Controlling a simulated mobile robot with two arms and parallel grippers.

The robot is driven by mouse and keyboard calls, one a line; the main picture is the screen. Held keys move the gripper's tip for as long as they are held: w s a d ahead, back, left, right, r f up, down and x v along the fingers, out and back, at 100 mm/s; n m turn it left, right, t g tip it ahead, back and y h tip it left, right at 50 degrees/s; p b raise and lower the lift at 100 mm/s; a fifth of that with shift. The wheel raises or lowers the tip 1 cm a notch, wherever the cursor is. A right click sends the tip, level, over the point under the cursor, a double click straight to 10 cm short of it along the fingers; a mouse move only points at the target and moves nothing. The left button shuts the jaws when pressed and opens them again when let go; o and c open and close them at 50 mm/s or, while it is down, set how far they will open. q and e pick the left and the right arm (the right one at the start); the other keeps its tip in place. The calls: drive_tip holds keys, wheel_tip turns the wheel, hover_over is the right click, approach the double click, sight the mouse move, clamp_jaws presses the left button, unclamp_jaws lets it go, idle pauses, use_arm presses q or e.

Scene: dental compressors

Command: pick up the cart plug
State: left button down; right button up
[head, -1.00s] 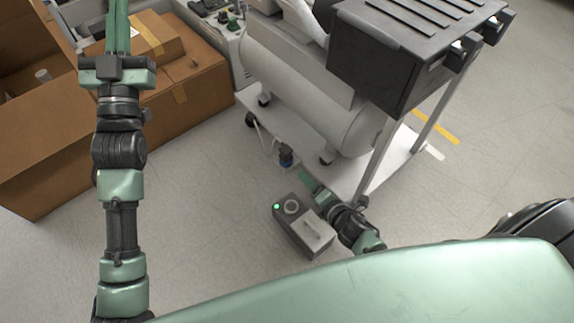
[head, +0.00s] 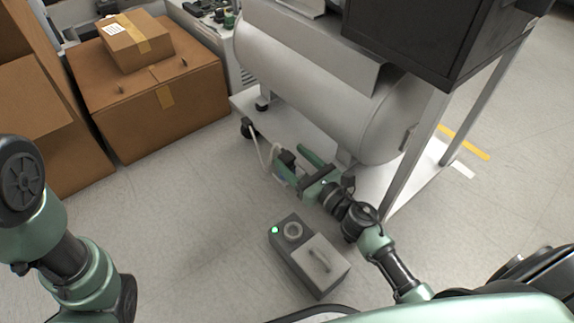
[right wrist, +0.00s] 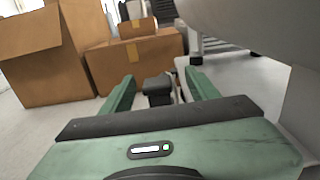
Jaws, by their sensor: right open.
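The cart plug (head: 286,158) is a dark block on a pale cable, low beside the compressor cart. In the right wrist view the plug (right wrist: 157,87) stands between the two green fingers, with a visible gap on each side. My right gripper (head: 289,160) is open, its fingers on either side of the plug; it also shows in the right wrist view (right wrist: 159,78). The plug's lower part is hidden by the gripper. Of my left arm only links show at the left edge; its gripper is out of the picture.
The white cart (head: 240,102) carries a grey tank (head: 300,75) close behind the gripper. A grey box with a green light and round socket (head: 318,262) sits on the floor in front. Cardboard boxes (head: 150,105) stand left. The floor between is clear.

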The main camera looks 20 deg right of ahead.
drive_tip(key=b+x, duration=0.1)
drive_tip(key=x, duration=0.4)
drive_tip(key=shift+a+f, duration=0.15)
drive_tip(key=shift+a, duration=0.1)
drive_tip(key=c, duration=1.2)
clamp_jaws()
